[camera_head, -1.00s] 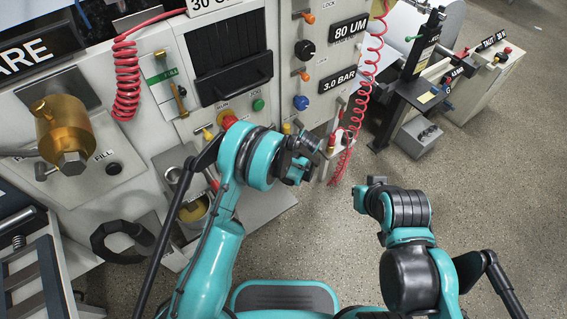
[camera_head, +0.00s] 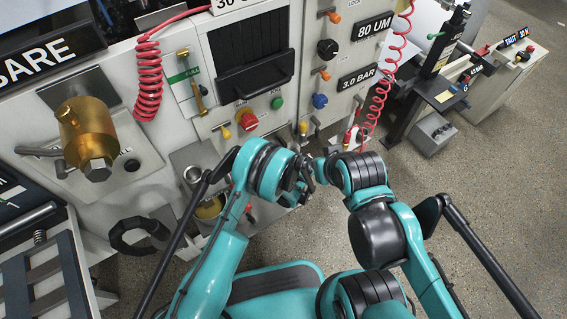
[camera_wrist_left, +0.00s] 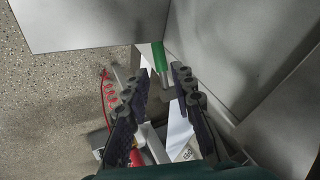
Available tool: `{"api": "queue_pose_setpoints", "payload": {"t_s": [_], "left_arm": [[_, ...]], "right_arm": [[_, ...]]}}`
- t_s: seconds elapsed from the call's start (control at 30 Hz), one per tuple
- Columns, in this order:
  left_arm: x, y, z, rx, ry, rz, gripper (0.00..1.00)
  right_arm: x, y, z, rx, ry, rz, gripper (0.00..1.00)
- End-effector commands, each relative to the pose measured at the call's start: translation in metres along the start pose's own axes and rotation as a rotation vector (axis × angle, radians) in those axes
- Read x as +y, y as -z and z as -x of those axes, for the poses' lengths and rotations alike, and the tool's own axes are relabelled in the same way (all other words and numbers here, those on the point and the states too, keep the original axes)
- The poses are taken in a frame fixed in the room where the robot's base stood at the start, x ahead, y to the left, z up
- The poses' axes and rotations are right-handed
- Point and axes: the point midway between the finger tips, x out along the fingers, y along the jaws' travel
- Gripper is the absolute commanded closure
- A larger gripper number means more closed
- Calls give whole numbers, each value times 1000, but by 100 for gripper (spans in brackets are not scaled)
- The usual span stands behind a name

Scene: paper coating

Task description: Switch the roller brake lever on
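I cannot tell for sure which part is the roller brake lever. In the left wrist view a green-handled lever (camera_wrist_left: 160,56) with a metal rod shows beyond the fingertips, close to a grey panel. My left gripper (camera_wrist_left: 160,78) has its two dark fingers apart with nothing held between them. In the head view my left gripper (camera_head: 298,188) is small and partly hidden, in front of the machine's lower right part. My right arm's end lies close beside it, and its fingers cannot be made out.
The machine front carries a brass cylinder (camera_head: 88,135), a red button (camera_head: 247,119), a black knob (camera_head: 328,49) and a blue knob (camera_head: 320,101). A red coiled hose (camera_head: 380,85) hangs at its right. A grey stand (camera_head: 430,135) stands further right. Open speckled floor (camera_head: 480,200) lies at right.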

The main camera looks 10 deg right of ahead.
Motion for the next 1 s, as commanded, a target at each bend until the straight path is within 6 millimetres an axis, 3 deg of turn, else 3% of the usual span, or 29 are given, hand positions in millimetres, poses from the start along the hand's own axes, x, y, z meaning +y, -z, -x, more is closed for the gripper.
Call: {"api": "queue_pose_setpoints", "payload": {"t_s": [0.1,0.33,0.67,0.8,1.0], "left_arm": [[0,-2,-25,-1,1,3,75],[0,-1,-53,-1,1,2,75],[-1,-1,-56,-1,0,2,75],[-1,-1,-56,-1,0,2,100],[-1,0,-56,-10,3,-4,100]], "right_arm": [[0,-7,-10,0,0,0,100],[0,-13,-18,0,0,0,100],[0,-13,-18,0,0,0,100],[0,-13,-18,0,0,0,100],[0,-13,-18,0,0,0,100]]}}
